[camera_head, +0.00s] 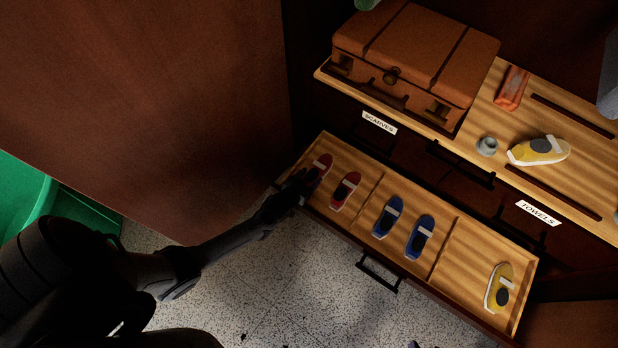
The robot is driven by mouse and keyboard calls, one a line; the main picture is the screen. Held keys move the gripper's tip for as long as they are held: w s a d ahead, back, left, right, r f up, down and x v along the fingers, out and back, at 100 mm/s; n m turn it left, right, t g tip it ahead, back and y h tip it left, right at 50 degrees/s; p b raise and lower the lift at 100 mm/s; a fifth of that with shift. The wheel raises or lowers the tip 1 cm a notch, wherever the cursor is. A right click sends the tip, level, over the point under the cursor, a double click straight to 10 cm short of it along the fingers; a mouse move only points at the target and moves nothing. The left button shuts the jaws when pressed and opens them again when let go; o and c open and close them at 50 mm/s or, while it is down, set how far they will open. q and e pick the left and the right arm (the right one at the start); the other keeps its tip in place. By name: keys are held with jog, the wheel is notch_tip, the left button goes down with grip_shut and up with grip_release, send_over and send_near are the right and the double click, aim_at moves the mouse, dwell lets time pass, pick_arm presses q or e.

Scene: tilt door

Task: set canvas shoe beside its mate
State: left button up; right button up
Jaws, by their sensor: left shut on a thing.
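My left gripper (305,184) is at the left end of the open drawer, shut on a red canvas shoe (321,166); its fingers hide the near end of that shoe. A second red shoe (345,191) lies just to its right in the same left compartment. Two blue shoes (387,217) lie in the middle compartment. One yellow shoe (498,288) lies in the right compartment. Another yellow shoe (538,150) lies on the wooden surface above the drawer. My right gripper is not in view.
The drawer (462,277) is pulled out, with a dark handle (378,274) on its front. Above it are a brown suitcase (415,60), a small grey pot (487,146) and an orange object (512,88). A large brown panel (150,90) and a green bin (25,200) are at left.

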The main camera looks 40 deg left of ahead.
pick_arm(q)
jog(key=shift+f, duration=0.2)
jog(key=o, duration=1.2)
jog(key=shift+s, duration=0.1)
jog(key=p+v, duration=0.5)
jog(key=v, duration=0.4)
jog(key=shift+r+p, duration=0.2)
jog(key=shift+p, duration=0.1)
jog(key=shift+p+v, duration=0.3)
jog(key=shift+v, duration=0.45)
jog(key=shift+f, duration=0.15)
